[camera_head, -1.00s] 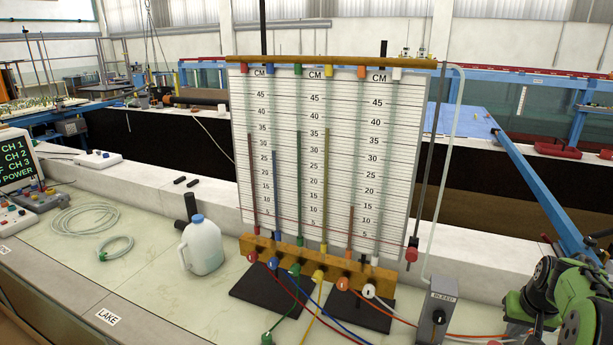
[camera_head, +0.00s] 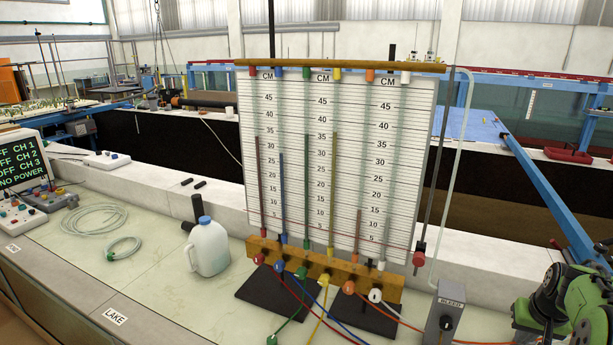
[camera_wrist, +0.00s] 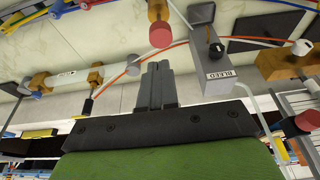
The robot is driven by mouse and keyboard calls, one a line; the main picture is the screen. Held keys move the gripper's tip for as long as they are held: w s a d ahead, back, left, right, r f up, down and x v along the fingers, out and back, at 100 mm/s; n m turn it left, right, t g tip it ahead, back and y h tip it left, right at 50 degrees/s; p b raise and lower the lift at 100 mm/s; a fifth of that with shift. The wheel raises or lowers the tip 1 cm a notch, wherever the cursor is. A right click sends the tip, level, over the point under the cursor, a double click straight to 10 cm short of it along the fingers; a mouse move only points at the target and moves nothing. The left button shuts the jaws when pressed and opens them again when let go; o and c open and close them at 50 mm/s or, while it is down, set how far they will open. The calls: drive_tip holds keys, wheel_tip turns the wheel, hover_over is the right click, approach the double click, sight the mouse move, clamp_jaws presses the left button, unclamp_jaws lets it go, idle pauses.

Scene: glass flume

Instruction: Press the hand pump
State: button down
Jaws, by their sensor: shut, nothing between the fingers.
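What looks like the hand pump (camera_wrist: 72,79) is a white barrel in orange-brown mounts with a grey round end, lying at the left of the wrist view. I cannot make it out in the head view. My gripper (camera_wrist: 157,75) is shut and empty, its dark fingers together above the bench top. The fingertips are to the right of the pump's grey end and appear apart from it; the height between them is unclear. In the head view my green and black arm is at the lower right, and the fingers cannot be made out.
A grey BLEED box (camera_head: 444,318) with a black knob stands close by; it also shows in the wrist view (camera_wrist: 212,55). A red-ended post (camera_wrist: 160,33) is near my fingertips. The tube board (camera_head: 340,170), a white jug (camera_head: 208,250) and coloured hoses are on the bench.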

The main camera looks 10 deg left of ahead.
wheel_tip(320, 180, up, 5)
drive_tip(key=b, duration=0.3)
drive_tip(key=x, duration=0.8)
drive_tip(key=s+x, duration=0.1)
drive_tip(key=x, duration=0.4)
drive_tip(key=shift+a+f, duration=0.1)
drive_tip(key=shift+a, duration=0.1)
drive_tip(key=shift+f, duration=0.6)
